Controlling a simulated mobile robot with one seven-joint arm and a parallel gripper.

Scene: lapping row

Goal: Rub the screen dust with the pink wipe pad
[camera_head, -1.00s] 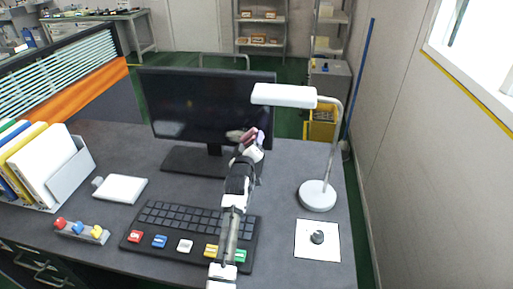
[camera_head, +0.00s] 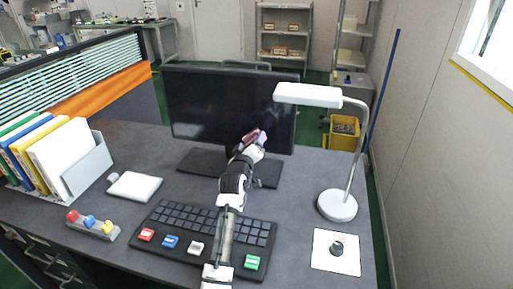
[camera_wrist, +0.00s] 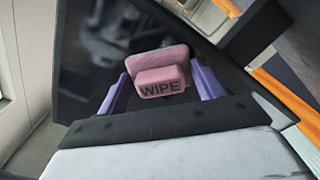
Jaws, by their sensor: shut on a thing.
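The monitor (camera_head: 215,100) stands on the desk with a dark screen, which also fills much of the wrist view (camera_wrist: 85,60). My gripper (camera_head: 254,143) is in front of the screen's lower right part. In the wrist view its purple fingers (camera_wrist: 161,88) are shut on the pink wipe pad (camera_wrist: 160,53), which has a block marked WIPE. The pad shows as a small pink patch in the head view (camera_head: 260,135). I cannot tell whether it touches the screen. Faint pale marks show on the screen in the wrist view; I cannot tell dust from reflection.
A white lamp (camera_head: 337,205) stands right of the monitor, its head (camera_head: 308,95) overlapping the screen's upper right corner in view. A keyboard (camera_head: 180,217) with coloured keys lies below my arm. Binders (camera_head: 60,155) stand at left, a white box (camera_head: 134,186) nearby.

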